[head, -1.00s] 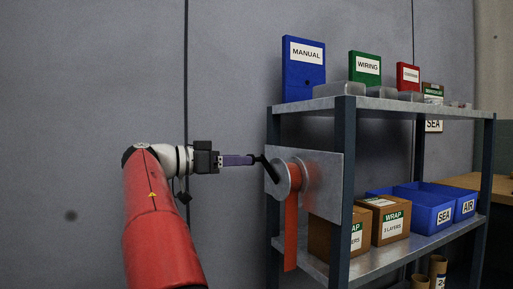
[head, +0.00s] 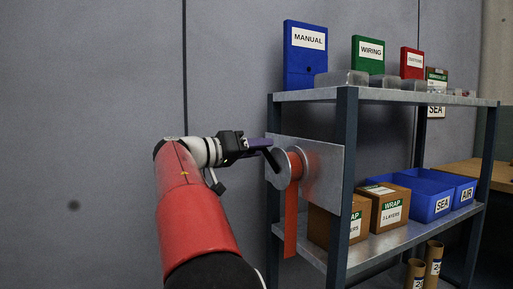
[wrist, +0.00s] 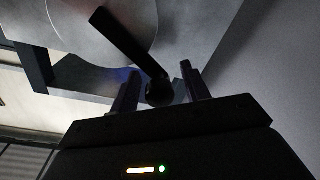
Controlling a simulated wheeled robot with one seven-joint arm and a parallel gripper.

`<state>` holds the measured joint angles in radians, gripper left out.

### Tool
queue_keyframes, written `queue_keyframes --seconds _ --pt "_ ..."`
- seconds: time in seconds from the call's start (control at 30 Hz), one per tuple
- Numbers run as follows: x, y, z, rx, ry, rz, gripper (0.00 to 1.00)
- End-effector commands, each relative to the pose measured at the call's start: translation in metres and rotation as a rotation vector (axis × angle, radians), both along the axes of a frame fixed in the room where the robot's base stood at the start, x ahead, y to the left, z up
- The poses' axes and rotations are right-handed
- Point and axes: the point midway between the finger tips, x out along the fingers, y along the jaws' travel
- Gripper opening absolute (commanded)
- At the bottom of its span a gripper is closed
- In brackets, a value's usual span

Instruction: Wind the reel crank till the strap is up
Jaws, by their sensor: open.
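The reel (head: 283,170) is a grey disc on a metal plate at the shelf's left end. Its dark crank (head: 269,158) points up and left from the hub; it also shows in the wrist view (wrist: 125,40), ending in a round knob (wrist: 159,93). The orange strap (head: 290,222) hangs straight down from the reel, its lower end below the lower shelf's edge. My gripper (head: 270,143) is at the crank's outer end. In the wrist view my gripper (wrist: 160,88) is open, with the knob between its two fingers and gaps on both sides.
The metal shelf (head: 385,96) holds a blue manual binder (head: 305,65), a green wiring binder and a red one on top. Below are cardboard wrap boxes (head: 390,212) and blue bins (head: 430,208). A grey wall stands behind my arm; the space left of it is clear.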

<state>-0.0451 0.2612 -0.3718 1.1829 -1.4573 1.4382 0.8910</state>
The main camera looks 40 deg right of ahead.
Motion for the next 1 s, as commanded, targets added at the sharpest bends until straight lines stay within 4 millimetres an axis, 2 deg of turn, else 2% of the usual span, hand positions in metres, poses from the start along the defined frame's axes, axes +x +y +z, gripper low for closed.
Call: queue_keyframes --seconds 0.2,0.23,0.57,1.0 --pt "0.0000 -0.0006 -0.0003 0.000 0.000 0.000 0.46" --pt "-0.0001 -0.0006 -0.0002 0.000 0.000 0.000 0.44" --pt "0.0001 -0.0004 -0.0002 0.000 -0.001 0.000 0.01" --pt "0.0059 0.0002 0.0015 -0.010 -0.047 0.001 0.00"
